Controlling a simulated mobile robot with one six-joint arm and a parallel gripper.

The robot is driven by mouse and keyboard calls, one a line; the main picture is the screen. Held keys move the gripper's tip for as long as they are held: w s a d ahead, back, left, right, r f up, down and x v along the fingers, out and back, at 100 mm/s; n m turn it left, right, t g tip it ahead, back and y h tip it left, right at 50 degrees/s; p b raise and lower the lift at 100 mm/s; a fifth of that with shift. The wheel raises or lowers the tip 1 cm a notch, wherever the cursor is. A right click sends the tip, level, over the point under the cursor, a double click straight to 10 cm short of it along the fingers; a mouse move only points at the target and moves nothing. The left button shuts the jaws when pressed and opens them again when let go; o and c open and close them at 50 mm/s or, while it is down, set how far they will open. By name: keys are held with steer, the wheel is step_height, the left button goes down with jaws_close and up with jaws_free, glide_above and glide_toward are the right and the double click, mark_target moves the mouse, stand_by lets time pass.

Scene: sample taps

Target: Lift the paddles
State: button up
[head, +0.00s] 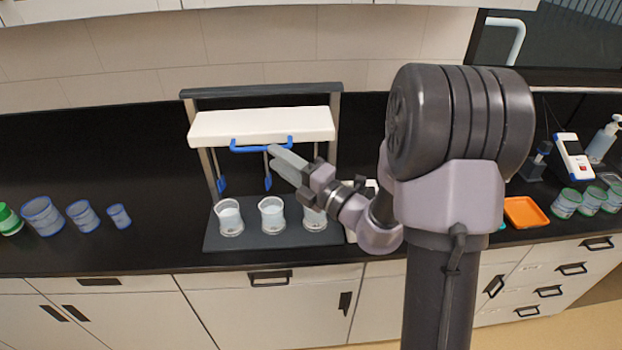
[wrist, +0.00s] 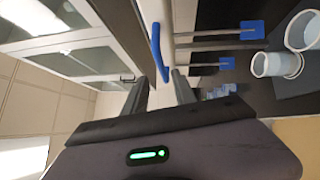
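A stirrer stand with a white head (head: 255,126) stands on the black bench. A blue handle (head: 241,149) runs along the head's front lower edge; it also shows in the wrist view (wrist: 156,48). Blue paddles (head: 222,185) hang on thin rods above the beakers; two show in the wrist view (wrist: 252,30), and a third is hidden behind my arm in the head view. My gripper (head: 274,155) is at the handle. In the wrist view its fingers are apart, with the handle's near end just ahead of or between the tips; contact is unclear.
Three beakers (head: 272,216) of pale liquid stand on the stand's dark base (head: 255,243) below the paddles. Blue-rimmed containers (head: 83,217) stand to the left. Cabinets hang above.

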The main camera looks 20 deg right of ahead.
steer(key=v, duration=1.1)
steer(key=shift+d, duration=0.1)
steer(key=s+a+f+n+g+y+b, duration=0.25)
steer(key=s+a+n+g, duration=0.45)
steer(key=a+n, duration=0.35)
steer(key=s+a+f+n+g+y+b, duration=0.1)
steer(key=s+a+f+n+g+b, duration=0.15)
steer(key=s+a+n+g, duration=0.6)
steer(key=s+d+f+n+h+b, duration=0.4)
steer(key=n+h, duration=0.3)
steer(key=n, duration=0.9)
steer(key=d+n+t+h, duration=0.1)
steer(key=n, duration=0.1)
steer(key=d+n+t+h, duration=0.1)
steer(key=n, duration=0.2)
steer(key=w+d+r+n+t+h, duration=0.1)
steer(key=n+t, duration=0.1)
steer(key=shift+d+r+n+b, duration=0.1)
steer(key=shift+d+n+b, duration=0.15)
steer(key=shift+n+b, duration=0.15)
